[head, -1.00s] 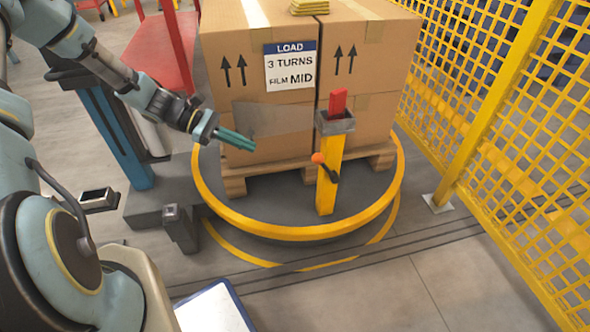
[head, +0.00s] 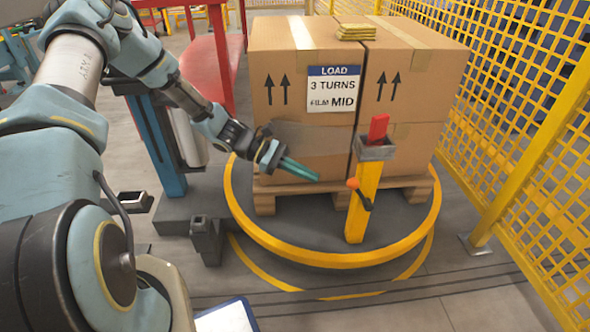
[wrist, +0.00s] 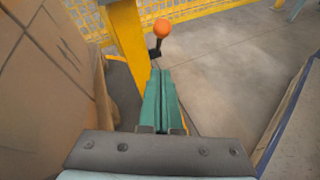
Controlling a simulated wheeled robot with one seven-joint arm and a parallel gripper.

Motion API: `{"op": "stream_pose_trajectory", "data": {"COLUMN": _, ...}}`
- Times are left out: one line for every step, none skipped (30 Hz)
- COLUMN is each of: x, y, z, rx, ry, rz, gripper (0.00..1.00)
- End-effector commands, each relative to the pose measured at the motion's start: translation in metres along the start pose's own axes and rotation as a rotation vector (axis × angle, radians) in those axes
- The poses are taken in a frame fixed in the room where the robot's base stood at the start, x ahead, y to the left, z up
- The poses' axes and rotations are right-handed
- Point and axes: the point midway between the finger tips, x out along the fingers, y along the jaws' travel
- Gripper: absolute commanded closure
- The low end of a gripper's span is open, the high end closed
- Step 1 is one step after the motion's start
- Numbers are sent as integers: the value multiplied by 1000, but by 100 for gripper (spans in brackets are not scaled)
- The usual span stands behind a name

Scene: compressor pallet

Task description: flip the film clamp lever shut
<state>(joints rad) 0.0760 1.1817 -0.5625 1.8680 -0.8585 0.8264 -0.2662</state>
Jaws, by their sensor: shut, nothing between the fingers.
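The film clamp lever shows as an orange ball knob (head: 353,183) on a short black arm (head: 366,203), on the side of a yellow post (head: 362,220). A grey clamp head (head: 375,150) with a red piece (head: 378,128) sits on top of the post. My gripper (head: 316,177) has teal fingers, shut and empty, pointing at the post a short gap left of the knob. In the wrist view the fingers (wrist: 160,80) point toward the post (wrist: 128,40), with the knob (wrist: 162,28) just beyond the tips. I see no contact.
Cartons (head: 290,75) with a load sign (head: 332,88) stand on a wooden pallet (head: 412,186) on a yellow-rimmed turntable (head: 330,258), close behind the post. Film (head: 310,137) hangs across the cartons. A yellow mesh fence (head: 520,130) stands at right. Floor in front is open.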

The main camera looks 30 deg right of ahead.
Motion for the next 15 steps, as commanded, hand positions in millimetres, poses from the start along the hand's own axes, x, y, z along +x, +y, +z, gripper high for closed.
{"op": "stream_pose_trajectory", "data": {"x": 13, "y": -2, "z": -2, "rx": -2, "ry": -2, "rz": -3, "gripper": 100}}
{"op": "stream_pose_trajectory", "data": {"x": 19, "y": -2, "z": -2, "rx": -2, "ry": -2, "rz": -3, "gripper": 100}}
{"op": "stream_pose_trajectory", "data": {"x": 27, "y": -2, "z": -2, "rx": -1, "ry": -3, "rz": -3, "gripper": 100}}
{"op": "stream_pose_trajectory", "data": {"x": 32, "y": -2, "z": -2, "rx": 0, "ry": -2, "rz": -3, "gripper": 100}}
{"op": "stream_pose_trajectory", "data": {"x": 38, "y": -2, "z": -1, "rx": 0, "ry": -2, "rz": -3, "gripper": 100}}
{"op": "stream_pose_trajectory", "data": {"x": 41, "y": 0, "z": 6, "rx": 1, "ry": 0, "rz": -1, "gripper": 100}}
{"op": "stream_pose_trajectory", "data": {"x": 44, "y": 0, "z": 9, "rx": 1, "ry": 1, "rz": -2, "gripper": 100}}
{"op": "stream_pose_trajectory", "data": {"x": 47, "y": -1, "z": 12, "rx": 1, "ry": 0, "rz": -2, "gripper": 100}}
{"op": "stream_pose_trajectory", "data": {"x": 51, "y": -1, "z": 16, "rx": 0, "ry": -1, "rz": -2, "gripper": 100}}
{"op": "stream_pose_trajectory", "data": {"x": 53, "y": -1, "z": 18, "rx": 0, "ry": 0, "rz": -1, "gripper": 100}}
{"op": "stream_pose_trajectory", "data": {"x": 55, "y": 0, "z": 20, "rx": 0, "ry": 1, "rz": -1, "gripper": 100}}
{"op": "stream_pose_trajectory", "data": {"x": 57, "y": 0, "z": 22, "rx": 1, "ry": 1, "rz": -1, "gripper": 100}}
{"op": "stream_pose_trajectory", "data": {"x": 58, "y": 0, "z": 24, "rx": 0, "ry": 1, "rz": -1, "gripper": 100}}
{"op": "stream_pose_trajectory", "data": {"x": 59, "y": 0, "z": 25, "rx": 0, "ry": 1, "rz": 0, "gripper": 100}}
{"op": "stream_pose_trajectory", "data": {"x": 60, "y": 0, "z": 26, "rx": 0, "ry": 1, "rz": 0, "gripper": 100}}
